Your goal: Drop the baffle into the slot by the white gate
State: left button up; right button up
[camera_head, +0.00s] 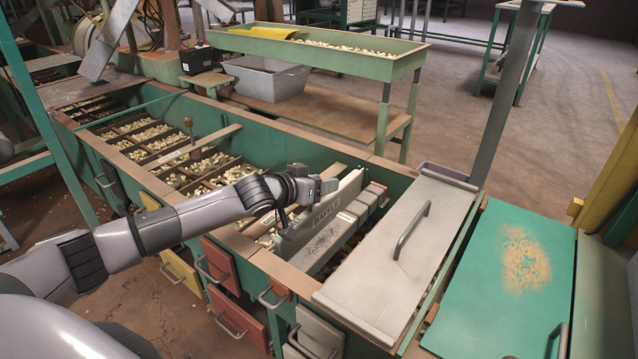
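The baffle (326,232), a pale grey upright plate with dark lettering, stands across the near end of the green hopper row, raised above its rim. My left gripper (312,192) is at the baffle's upper left edge and appears shut on it; the fingertips are largely hidden. The white gate (318,334) is low on the hopper front, at the bottom of the picture, right of the red gates. The slot by it is not clearly visible behind the baffle and arm. My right gripper is not in view.
A grey lid with a handle (405,250) lies right of the baffle. Several compartments of nuts (150,135) run to the upper left. Small grey blocks (368,198) sit behind the baffle. A green tray table (320,50) stands behind; a green panel (505,280) is at right.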

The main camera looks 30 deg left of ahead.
pick_arm(q)
jog(key=shift+s+f, duration=0.1)
jog(key=shift+f, duration=0.6)
jog(key=shift+s+r, duration=0.25)
jog(key=shift+r, duration=0.05)
jog(key=p+v, duration=0.1)
jog(key=v, duration=0.2)
jog(key=p+v, duration=0.1)
jog(key=v, duration=0.2)
jog(key=shift+w+r, duration=0.15)
jog(key=shift+r, duration=0.15)
jog(key=shift+s+a+r+p, duration=0.1)
jog(key=shift+s+r+p, duration=0.1)
jog(key=shift+s+p, duration=0.2)
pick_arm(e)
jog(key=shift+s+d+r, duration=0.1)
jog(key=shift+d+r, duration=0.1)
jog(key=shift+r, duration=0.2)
pick_arm(q)
jog(key=shift+s, duration=0.1)
